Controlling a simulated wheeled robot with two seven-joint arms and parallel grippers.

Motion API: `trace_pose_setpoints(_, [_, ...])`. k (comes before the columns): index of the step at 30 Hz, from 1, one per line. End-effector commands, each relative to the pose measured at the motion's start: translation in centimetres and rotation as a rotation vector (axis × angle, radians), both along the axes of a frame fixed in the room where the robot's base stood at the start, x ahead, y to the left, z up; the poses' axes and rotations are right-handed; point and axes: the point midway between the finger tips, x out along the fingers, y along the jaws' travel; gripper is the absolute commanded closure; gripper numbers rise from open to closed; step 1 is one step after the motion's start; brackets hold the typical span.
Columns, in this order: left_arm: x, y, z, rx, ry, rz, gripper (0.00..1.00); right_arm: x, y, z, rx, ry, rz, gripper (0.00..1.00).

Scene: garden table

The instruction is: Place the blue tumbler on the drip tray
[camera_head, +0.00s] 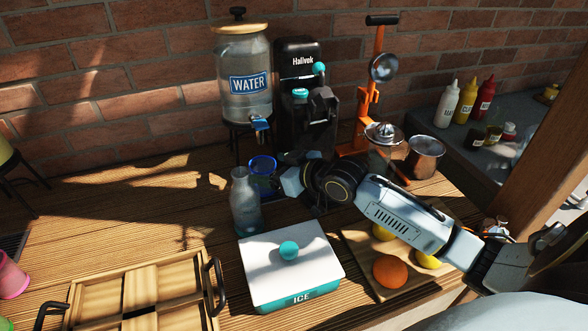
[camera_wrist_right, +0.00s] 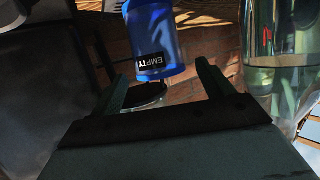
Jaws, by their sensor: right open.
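The blue tumbler (camera_head: 262,166) stands upright below the tap, in front of the water dispenser (camera_head: 244,82). In the right wrist view the tumbler (camera_wrist_right: 156,38) carries a dark label reading "EMPTY". My right gripper (camera_head: 286,186) is just right of the tumbler, pointing left. Its two fingers are open (camera_wrist_right: 160,78), and the tumbler lies in line with the gap between them; I cannot tell whether they touch it. I cannot make out the drip tray for certain; a dark round edge (camera_wrist_right: 150,93) shows by the tumbler in the right wrist view. My left gripper is not in view.
A glass bottle (camera_head: 245,205) stands close in front of the tumbler. A black coffee machine (camera_head: 298,95) is behind my right gripper. An ice box (camera_head: 290,262), a wooden tray (camera_head: 150,285) and a fruit board (camera_head: 360,245) fill the front. The back left is free.

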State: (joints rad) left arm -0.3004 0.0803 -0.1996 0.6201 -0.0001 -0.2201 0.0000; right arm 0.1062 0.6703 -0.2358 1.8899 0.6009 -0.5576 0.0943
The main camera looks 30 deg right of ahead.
Motion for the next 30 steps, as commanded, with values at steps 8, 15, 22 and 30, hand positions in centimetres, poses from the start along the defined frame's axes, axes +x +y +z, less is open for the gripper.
trace_pose_setpoints(8, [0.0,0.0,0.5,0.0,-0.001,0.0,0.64,-5.0,-1.7,1.8,-0.002,0.004,0.001,0.2])
trace_pose_setpoints(15, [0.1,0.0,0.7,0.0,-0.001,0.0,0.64,-7.1,-2.4,2.6,0.001,0.004,0.0,0.2])
trace_pose_setpoints(22, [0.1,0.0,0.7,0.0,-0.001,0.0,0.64,-7.5,-2.6,2.9,0.001,0.002,-0.001,0.2])
trace_pose_setpoints(30, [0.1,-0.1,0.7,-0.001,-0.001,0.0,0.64,-7.4,-2.6,2.9,0.001,0.002,-0.001,0.2])
